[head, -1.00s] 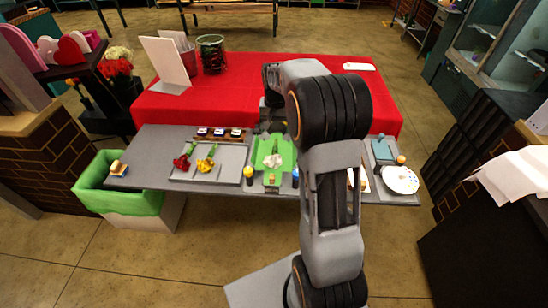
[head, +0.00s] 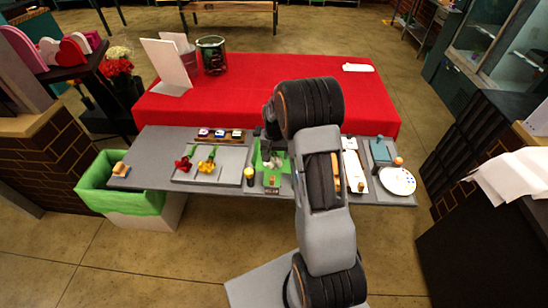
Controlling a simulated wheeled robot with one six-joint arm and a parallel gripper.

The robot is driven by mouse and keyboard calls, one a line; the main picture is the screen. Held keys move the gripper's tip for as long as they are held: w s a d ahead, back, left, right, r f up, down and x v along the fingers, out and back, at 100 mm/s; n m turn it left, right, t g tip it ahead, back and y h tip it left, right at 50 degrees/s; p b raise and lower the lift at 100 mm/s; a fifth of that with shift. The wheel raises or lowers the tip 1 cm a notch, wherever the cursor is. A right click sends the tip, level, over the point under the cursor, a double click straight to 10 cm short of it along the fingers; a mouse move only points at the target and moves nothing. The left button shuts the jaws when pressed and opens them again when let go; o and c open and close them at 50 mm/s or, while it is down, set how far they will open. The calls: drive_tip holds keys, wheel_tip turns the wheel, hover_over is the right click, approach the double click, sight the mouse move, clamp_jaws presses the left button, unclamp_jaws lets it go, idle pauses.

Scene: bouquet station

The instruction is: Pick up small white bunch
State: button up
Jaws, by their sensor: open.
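My gripper (head: 274,157) is open and lowered over the green mat (head: 257,173) in the middle of the grey worktop. The small white bunch, which lay on this mat in the earlier head view, is now mostly hidden behind my gripper. I cannot tell whether the fingers are around it or touching it.
A grey tray (head: 231,172) left of the mat holds a red flower (head: 184,164) and a yellow flower (head: 207,166). A yellow-topped jar (head: 249,175) stands near the mat's front left. A white plate (head: 398,181) is at right, and a green-lined bin (head: 125,197) stands at left.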

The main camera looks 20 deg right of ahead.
drive_tip(key=shift+f, duration=0.3)
drive_tip(key=c, duration=1.1)
